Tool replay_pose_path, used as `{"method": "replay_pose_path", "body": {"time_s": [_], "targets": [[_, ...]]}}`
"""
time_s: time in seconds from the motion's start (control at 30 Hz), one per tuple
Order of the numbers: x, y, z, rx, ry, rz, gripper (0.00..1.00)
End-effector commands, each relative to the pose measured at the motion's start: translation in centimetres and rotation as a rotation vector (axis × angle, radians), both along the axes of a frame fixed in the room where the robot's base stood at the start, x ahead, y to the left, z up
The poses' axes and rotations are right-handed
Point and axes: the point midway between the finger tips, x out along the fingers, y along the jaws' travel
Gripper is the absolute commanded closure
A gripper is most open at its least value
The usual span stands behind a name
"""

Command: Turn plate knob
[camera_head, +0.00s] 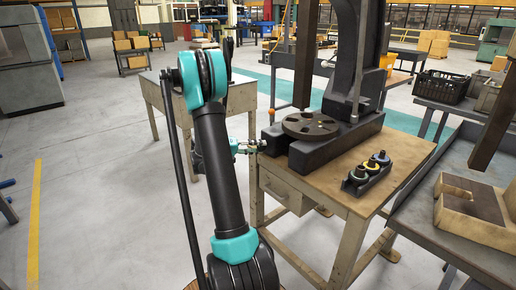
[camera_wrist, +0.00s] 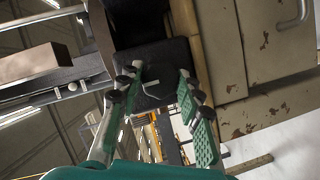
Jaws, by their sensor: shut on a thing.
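The arbor press (camera_head: 360,60) stands on a worn wooden table, with a dark round slotted plate (camera_head: 311,126) lying on its black base (camera_head: 340,145). My gripper (camera_head: 259,146) is at the left end of the base, at about its height and below the plate. In the wrist view my gripper (camera_wrist: 160,74) has its two fingers on either side of a small area before the dark base face (camera_wrist: 155,58). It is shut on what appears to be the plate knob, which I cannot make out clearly. A thin pale bent piece (camera_wrist: 153,92) shows between the fingers.
A small dark holder (camera_head: 369,179) with several ringed round pieces stands on the wooden table (camera_head: 405,150). A grey bench (camera_head: 460,235) with a pale block is at right. Another table (camera_head: 240,97) stands behind my arm.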

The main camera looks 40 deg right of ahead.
Motion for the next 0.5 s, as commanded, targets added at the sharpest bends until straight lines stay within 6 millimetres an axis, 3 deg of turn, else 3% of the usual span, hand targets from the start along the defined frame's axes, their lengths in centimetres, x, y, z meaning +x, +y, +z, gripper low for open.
{"method": "replay_pose_path", "body": {"time_s": [0.5], "targets": [[0.11, 0.03, -0.19, -0.025, 0.328, 0.001, 0.94]]}}
